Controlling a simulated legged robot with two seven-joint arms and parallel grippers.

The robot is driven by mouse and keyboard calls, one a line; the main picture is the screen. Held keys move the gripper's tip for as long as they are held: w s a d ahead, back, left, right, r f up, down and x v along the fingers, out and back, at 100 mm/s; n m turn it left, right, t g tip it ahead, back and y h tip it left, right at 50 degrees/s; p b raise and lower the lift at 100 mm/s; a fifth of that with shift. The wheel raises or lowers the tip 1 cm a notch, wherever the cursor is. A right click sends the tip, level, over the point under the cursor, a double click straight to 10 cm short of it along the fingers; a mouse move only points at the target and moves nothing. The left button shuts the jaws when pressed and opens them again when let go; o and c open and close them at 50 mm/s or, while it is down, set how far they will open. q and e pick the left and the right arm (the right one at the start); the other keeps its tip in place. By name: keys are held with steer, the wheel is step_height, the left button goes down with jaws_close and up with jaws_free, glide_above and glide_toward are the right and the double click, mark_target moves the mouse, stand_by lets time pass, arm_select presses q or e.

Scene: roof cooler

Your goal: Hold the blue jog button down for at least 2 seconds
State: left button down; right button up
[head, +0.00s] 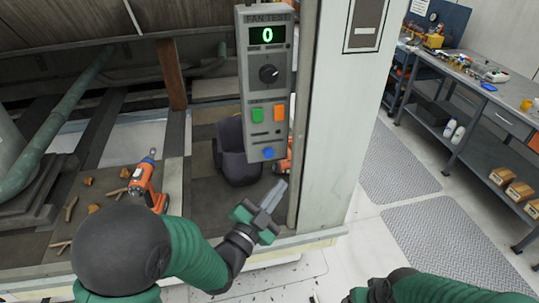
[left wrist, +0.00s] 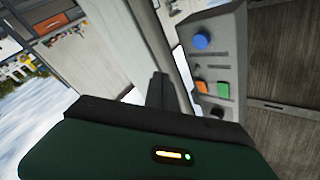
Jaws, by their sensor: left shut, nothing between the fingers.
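The blue jog button (head: 268,153) is at the bottom of the grey fan test panel (head: 258,90). The button also shows in the left wrist view (left wrist: 201,41), near the top of the tilted panel. My left gripper (head: 275,192) is shut and empty, below and slightly right of the button in the head view, apart from it. In the left wrist view its fingers (left wrist: 160,88) point up beside the panel's left edge. My right arm shows only in part at the bottom right of the head view; its fingertips are not visible.
The panel also has a green button (head: 257,115), an orange button (head: 279,112), a black knob (head: 269,73) and a display (head: 267,35) reading 0. A pale post (head: 325,120) stands right of the panel.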

mark_target(269, 153)
arm_select(q)
steer(key=w+a, duration=0.3)
steer(key=w, duration=0.5)
steer(key=shift+w, duration=0.25)
stand_by(1.9)
steer(key=shift+w+a, duration=0.1)
steer(key=shift+w, duration=0.2)
steer(key=shift+w+a+r, duration=0.1)
steer(key=shift+w+a, duration=0.05)
steer(key=shift+w, duration=0.3)
stand_by(3.0)
